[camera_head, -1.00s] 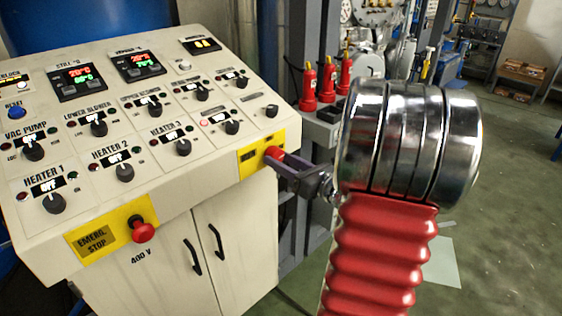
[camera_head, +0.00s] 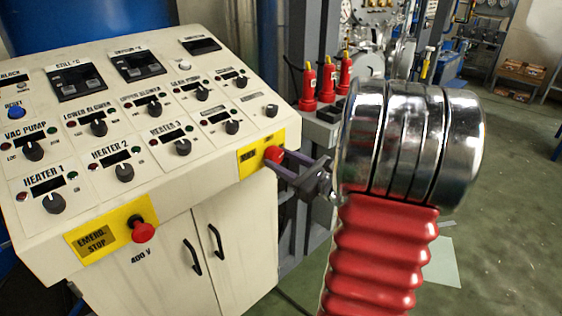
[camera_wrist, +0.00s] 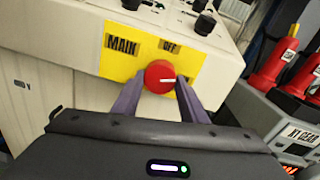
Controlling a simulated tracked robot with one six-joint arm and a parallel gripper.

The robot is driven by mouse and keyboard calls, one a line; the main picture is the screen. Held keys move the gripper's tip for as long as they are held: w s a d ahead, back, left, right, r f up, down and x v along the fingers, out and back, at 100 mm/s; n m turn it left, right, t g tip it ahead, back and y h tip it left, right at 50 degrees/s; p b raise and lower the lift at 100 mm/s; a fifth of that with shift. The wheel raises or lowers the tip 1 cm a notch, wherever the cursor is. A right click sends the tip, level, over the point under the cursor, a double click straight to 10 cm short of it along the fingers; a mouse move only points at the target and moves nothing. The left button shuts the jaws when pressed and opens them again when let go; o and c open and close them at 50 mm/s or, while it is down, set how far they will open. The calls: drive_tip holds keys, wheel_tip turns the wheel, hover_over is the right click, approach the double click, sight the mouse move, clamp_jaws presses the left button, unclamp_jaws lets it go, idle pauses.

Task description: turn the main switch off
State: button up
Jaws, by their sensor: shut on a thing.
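The main switch is a red round knob (camera_wrist: 159,77) on a yellow plate (camera_wrist: 118,66) marked MAIN and OFF, on the front edge of the control panel. It also shows in the head view as a red knob (camera_head: 273,154) at the panel's right end. My gripper (camera_wrist: 160,86) has its two purple fingers on either side of the knob, shut on it. The white mark on the knob lies nearly level, pointing right. In the head view my gripper (camera_head: 281,163) reaches the knob from the right. The panel's displays (camera_head: 80,82) are dark.
A red emergency stop button (camera_head: 143,232) sits on a yellow plate at the panel's lower front. Several black knobs cover the sloped panel top (camera_head: 150,120). Red bottle-like items (camera_head: 309,88) stand behind, to the right. Open floor (camera_head: 510,200) lies at right.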

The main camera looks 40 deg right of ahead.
drive_tip(key=n, duration=1.3)
drive_tip(key=shift+r+n+h, duration=0.1)
drive_tip(key=shift+n+h, duration=0.2)
idle(0.3)
drive_tip(key=o, duration=0.8)
drive_tip(key=shift+c, duration=0.2)
drive_tip(key=shift+o, duration=1.4)
drive_tip(key=shift+s, duration=0.15)
drive_tip(key=s, duration=1.3)
drive_tip(key=shift+s+d+r, duration=0.2)
drive_tip(key=shift+s+r, duration=0.05)
drive_tip(key=shift+r, duration=0.05)
